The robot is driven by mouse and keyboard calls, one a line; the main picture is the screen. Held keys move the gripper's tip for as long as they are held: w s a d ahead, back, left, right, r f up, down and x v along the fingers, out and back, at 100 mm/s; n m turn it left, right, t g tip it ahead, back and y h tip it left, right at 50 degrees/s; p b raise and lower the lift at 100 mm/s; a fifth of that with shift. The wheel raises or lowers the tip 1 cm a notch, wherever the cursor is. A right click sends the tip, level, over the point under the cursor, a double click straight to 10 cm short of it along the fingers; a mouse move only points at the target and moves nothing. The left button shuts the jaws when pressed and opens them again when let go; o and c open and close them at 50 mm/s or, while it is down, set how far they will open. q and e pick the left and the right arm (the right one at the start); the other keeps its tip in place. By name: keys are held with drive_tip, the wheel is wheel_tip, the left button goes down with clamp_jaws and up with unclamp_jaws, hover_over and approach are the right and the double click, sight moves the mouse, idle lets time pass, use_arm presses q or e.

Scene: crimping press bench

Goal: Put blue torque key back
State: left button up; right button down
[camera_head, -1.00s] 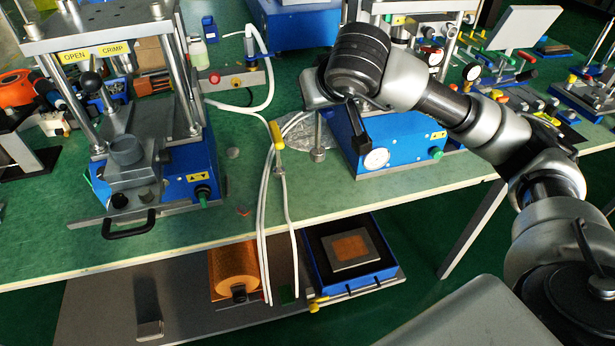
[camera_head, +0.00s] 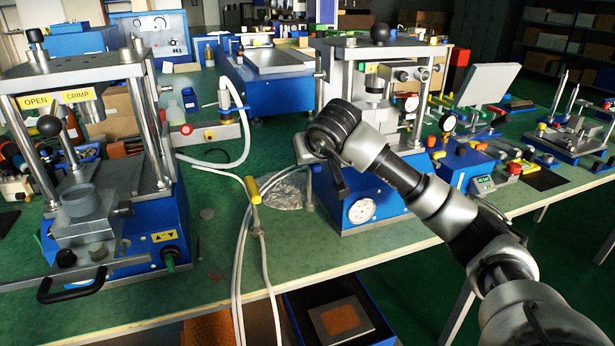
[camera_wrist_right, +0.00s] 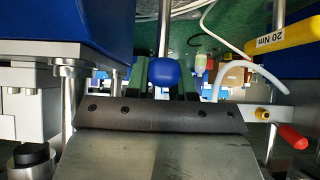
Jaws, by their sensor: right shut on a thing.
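The blue torque key (camera_wrist_right: 165,72) shows in the right wrist view as a rounded blue handle with a straight metal shaft running up the picture. My right gripper (camera_wrist_right: 164,84) is shut on it, with dark fingers on either side of the handle. In the head view my right wrist (camera_head: 335,130) is in front of the blue-based press (camera_head: 375,205) in the middle, and it hides the fingers and the blue handle. A yellow torque key (camera_wrist_right: 285,38) marked 20 Nm is to the right in the wrist view. My left gripper is not in view.
A crimp press (camera_head: 85,210) marked OPEN and CRIMP stands at the left. White hoses (camera_head: 240,265) hang over the bench's front edge near a yellow handle (camera_head: 252,190). A low blue tray (camera_head: 375,335) is below. Some green bench top (camera_head: 205,275) is bare between the presses.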

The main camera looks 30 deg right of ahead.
sight(310, 183)
drive_tip(key=shift+w+f, duration=0.45)
drive_tip(key=shift+w, duration=0.15)
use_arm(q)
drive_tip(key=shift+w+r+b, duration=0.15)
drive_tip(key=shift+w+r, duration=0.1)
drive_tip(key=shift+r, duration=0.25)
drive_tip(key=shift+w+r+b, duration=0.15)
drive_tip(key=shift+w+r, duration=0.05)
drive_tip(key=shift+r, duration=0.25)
use_arm(e)
drive_tip(key=shift+f, duration=1.95)
drive_tip(key=c, duration=1.4)
unclamp_jaws()
drive_tip(key=o, duration=0.4)
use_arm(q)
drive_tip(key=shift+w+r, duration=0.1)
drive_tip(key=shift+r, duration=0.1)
use_arm(e)
drive_tip(key=shift+o, duration=0.2)
